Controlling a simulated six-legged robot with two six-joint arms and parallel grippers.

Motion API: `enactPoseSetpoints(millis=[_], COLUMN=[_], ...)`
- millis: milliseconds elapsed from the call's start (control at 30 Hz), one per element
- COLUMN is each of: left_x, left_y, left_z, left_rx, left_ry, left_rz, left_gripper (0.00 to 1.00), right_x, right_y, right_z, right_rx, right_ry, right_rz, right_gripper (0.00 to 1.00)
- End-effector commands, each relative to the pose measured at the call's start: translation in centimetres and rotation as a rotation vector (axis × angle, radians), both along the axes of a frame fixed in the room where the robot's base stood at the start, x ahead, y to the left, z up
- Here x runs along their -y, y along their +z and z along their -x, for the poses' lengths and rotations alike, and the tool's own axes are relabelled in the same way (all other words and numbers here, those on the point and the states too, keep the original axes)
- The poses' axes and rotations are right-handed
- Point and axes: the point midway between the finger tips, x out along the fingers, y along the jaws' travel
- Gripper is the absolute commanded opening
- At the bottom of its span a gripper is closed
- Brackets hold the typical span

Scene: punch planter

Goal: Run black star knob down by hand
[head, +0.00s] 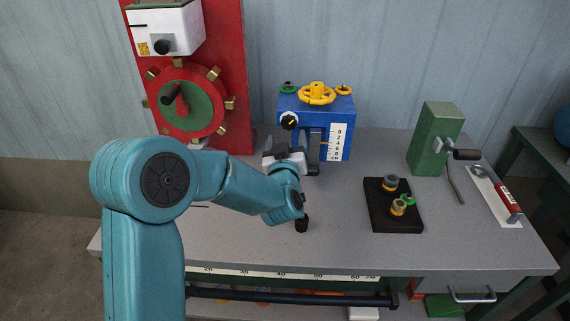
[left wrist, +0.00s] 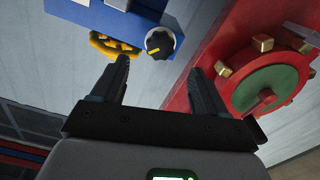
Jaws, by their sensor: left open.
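The black knob (head: 289,120) with a yellow pointer line sits on the front of the blue box, near its upper left. It also shows in the left wrist view (left wrist: 160,43), just beyond my fingertips and between their lines. My left gripper (head: 308,138) is in front of the blue box, slightly right of and below the knob in the head view. In the left wrist view its two dark fingers (left wrist: 160,68) are spread apart with nothing between them. The knob looks clear of both fingers. My right gripper is not in view.
The blue box (head: 287,104) carries a yellow handwheel (head: 317,92) and a white scale (head: 338,143). A red panel (head: 229,60) with a red-green wheel (head: 199,113) stands left. A black tray (head: 381,220) and a green block (head: 433,137) are right. Bare tabletop lies between.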

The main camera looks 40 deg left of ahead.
Motion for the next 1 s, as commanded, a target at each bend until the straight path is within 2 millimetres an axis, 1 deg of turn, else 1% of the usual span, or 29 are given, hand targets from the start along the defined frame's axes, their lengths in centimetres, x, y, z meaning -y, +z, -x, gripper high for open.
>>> enactPoseSetpoints(millis=[33, 200, 300, 400, 533, 867, 933, 1000], left_x=[0.8, 3.0, 3.9, 4.5, 4.8, 4.9, 5.2, 5.6], left_y=[-0.2, -0.1, -0.1, 0.0, 0.0, 0.0, 0.0, 0.0], left_z=[1.2, 4.7, 6.3, 7.2, 7.9, 8.0, 8.3, 9.1], left_rx=[-0.001, 0.001, 0.0, 0.0, -0.001, -0.001, 0.0, 0.0], left_ry=[-0.004, -0.003, -0.002, -0.002, 0.0, 0.0, -0.002, -0.002], left_rz=[-0.001, 0.0, 0.0, 0.0, -0.001, -0.001, 0.0, 0.0], left_gripper=[0.74, 0.74, 0.74, 0.74, 0.74, 0.74, 0.74, 0.74], right_x=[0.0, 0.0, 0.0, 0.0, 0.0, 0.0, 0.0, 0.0], right_y=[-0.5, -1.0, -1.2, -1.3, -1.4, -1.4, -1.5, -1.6], right_z=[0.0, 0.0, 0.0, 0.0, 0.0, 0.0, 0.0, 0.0], right_rx=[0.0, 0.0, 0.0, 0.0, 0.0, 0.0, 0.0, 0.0], right_ry=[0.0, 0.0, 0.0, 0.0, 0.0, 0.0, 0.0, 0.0], right_rz=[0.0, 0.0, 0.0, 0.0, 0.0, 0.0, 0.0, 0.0], right_gripper=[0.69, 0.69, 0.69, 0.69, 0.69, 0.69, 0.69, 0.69])
